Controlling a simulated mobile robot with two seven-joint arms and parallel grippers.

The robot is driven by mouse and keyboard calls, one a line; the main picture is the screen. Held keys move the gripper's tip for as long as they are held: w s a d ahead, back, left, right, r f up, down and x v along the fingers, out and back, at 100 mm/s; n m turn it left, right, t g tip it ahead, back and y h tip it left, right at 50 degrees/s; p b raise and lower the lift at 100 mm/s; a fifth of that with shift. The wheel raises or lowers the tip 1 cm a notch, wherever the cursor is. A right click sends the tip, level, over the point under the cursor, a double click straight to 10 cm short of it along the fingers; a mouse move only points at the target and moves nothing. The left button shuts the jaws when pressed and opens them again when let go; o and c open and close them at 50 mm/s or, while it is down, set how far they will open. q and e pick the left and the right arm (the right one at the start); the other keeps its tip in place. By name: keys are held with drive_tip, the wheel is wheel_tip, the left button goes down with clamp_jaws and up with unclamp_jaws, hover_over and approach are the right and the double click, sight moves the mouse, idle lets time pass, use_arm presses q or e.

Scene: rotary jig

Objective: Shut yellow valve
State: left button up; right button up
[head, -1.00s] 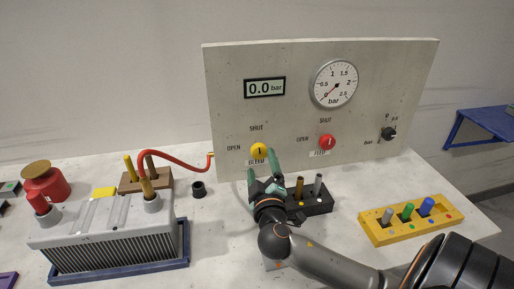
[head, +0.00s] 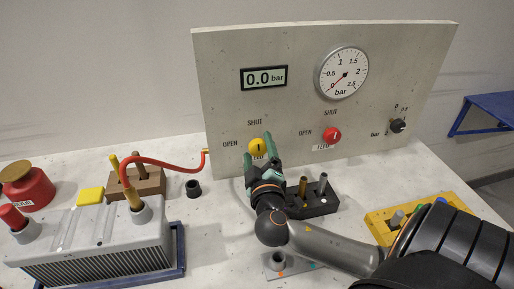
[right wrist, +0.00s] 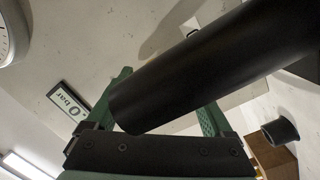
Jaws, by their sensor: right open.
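The yellow valve (head: 257,147) is a round knob low on the panel, between the OPEN label at its left and the SHUT label above it. Its dark mark looks upright, towards SHUT. My right gripper (head: 257,154) is open, with its green fingers pointing up at the panel, one on either side of the yellow knob. I cannot tell whether they touch it. In the right wrist view the green fingers (right wrist: 160,108) are spread, and a large dark cylinder covers the space between them; the knob is hidden there. My left gripper is not in view.
The red valve (head: 332,135) sits right of the yellow one, under the gauge (head: 342,73). The display (head: 264,77) reads 0.0 bar. A black block (head: 318,205) with pegs stands beside my wrist. A red hose (head: 165,163) reaches the panel's left edge.

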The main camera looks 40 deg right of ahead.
drive_tip(key=c, duration=1.4)
drive_tip(key=shift+o, duration=0.2)
drive_tip(key=shift+f+m+b, duration=0.1)
drive_tip(key=shift+m+b, duration=0.35)
drive_tip(key=shift+m, duration=0.05)
drive_tip(key=o, duration=1.4)
drive_tip(key=shift+c, duration=0.2)
